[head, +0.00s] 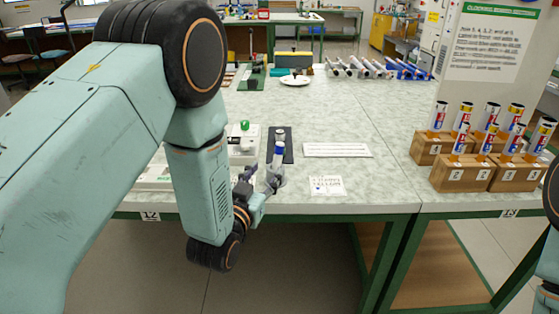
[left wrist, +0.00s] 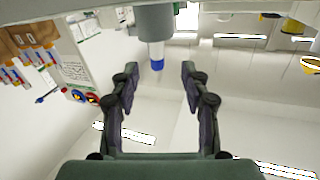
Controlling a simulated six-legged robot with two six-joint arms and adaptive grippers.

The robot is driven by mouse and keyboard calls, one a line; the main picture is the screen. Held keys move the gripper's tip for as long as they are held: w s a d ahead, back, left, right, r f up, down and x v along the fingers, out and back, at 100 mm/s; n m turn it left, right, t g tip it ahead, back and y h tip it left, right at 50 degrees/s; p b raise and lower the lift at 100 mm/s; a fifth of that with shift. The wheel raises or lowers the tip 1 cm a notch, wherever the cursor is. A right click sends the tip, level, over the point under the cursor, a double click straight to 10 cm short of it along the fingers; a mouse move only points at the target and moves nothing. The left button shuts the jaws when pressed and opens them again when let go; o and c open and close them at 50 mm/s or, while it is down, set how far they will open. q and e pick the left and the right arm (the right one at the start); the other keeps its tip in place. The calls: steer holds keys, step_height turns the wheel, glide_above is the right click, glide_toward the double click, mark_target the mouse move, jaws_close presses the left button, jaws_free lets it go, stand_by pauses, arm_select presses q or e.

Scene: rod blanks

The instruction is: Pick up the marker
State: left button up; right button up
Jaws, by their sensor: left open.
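The marker, with a blue cap (head: 280,147) and a pale body, stands at the front of the bench near a dark mat in the head view. In the left wrist view the marker's blue end (left wrist: 157,65) shows near the fingertips, sticking out from a wider grey cylindrical part. My left gripper (head: 261,177) is at the bench's front edge, close to the marker. In the left wrist view my left gripper (left wrist: 159,70) is open, with a finger on each side of the blue end and gaps between. My right gripper is out of view.
Wooden blocks (head: 462,172) holding several labelled tubes stand at the right. A white strip (head: 338,150) and a printed card (head: 327,186) lie right of the marker. A white plate (head: 295,80) and several rods (head: 370,68) lie farther back. The bench middle is clear.

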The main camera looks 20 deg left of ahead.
mark_target(277, 160)
arm_select(q)
steer(key=shift+w+d+r, duration=0.15)
steer(key=shift+w+d, duration=0.05)
steer(key=shift+w, duration=0.5)
steer(key=w, duration=0.1)
steer(key=w+b, duration=0.1)
steer(key=w, duration=0.1)
steer(key=w+b, duration=0.1)
steer(key=shift+w+d+f, duration=0.25)
steer(key=shift+w+f, duration=0.05)
steer(key=shift+f, duration=0.05)
steer(key=shift+w+r, duration=0.1)
steer(key=shift+w, duration=0.1)
steer(key=shift+w, duration=0.1)
steer(key=shift+c, duration=0.9)
jaws_close()
